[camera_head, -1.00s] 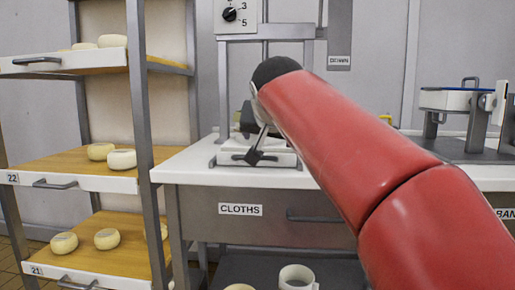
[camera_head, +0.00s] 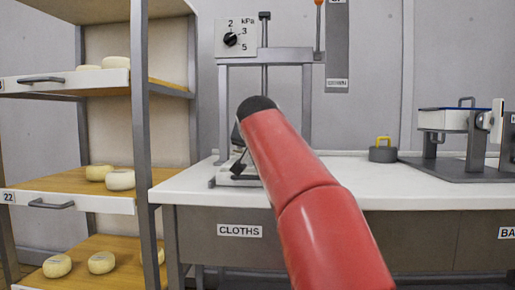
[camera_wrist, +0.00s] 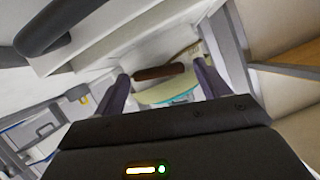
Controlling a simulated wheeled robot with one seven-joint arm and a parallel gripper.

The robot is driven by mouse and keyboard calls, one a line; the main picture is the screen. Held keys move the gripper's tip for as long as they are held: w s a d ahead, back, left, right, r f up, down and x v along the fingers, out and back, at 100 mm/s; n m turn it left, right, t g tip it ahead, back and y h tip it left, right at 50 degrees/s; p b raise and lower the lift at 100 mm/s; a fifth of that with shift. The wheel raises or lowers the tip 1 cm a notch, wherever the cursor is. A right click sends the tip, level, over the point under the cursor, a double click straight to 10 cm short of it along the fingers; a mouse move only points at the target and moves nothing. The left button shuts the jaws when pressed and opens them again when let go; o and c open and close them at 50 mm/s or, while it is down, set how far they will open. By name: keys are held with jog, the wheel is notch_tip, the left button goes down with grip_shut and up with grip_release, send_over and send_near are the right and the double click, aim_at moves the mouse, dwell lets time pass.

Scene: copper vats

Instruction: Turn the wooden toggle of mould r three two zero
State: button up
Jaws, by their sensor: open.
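In the wrist view, a dark brown wooden bar (camera_wrist: 158,71), which looks like the toggle, lies across the space between my gripper's fingers. Below it is a pale rounded thing with a teal band (camera_wrist: 168,92), perhaps the mould; no label is readable on it. My gripper (camera_wrist: 162,80) is open, one finger on each side of the bar's line. I cannot tell whether a finger touches the bar. In the head view my red arm hides most of the gripper and the work spot under the press frame (camera_head: 265,56).
The white worktop (camera_head: 350,180) has a grey weight with a yellow handle (camera_head: 383,152) and a stand with a blue-edged white box (camera_head: 445,120) at right. A shelf rack with cheeses (camera_head: 120,180) stands at left. A dial (camera_head: 231,39) is on the press.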

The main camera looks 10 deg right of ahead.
jog(key=c, duration=1)
jog(key=shift+a+r+n+h+p, duration=0.15)
jog(key=shift+n+h+p, duration=0.25)
jog(key=shift+n+p, duration=0.15)
jog(key=shift+n+g+h, duration=0.3)
jog(key=shift+n, duration=0.25)
jog(key=o, duration=1)
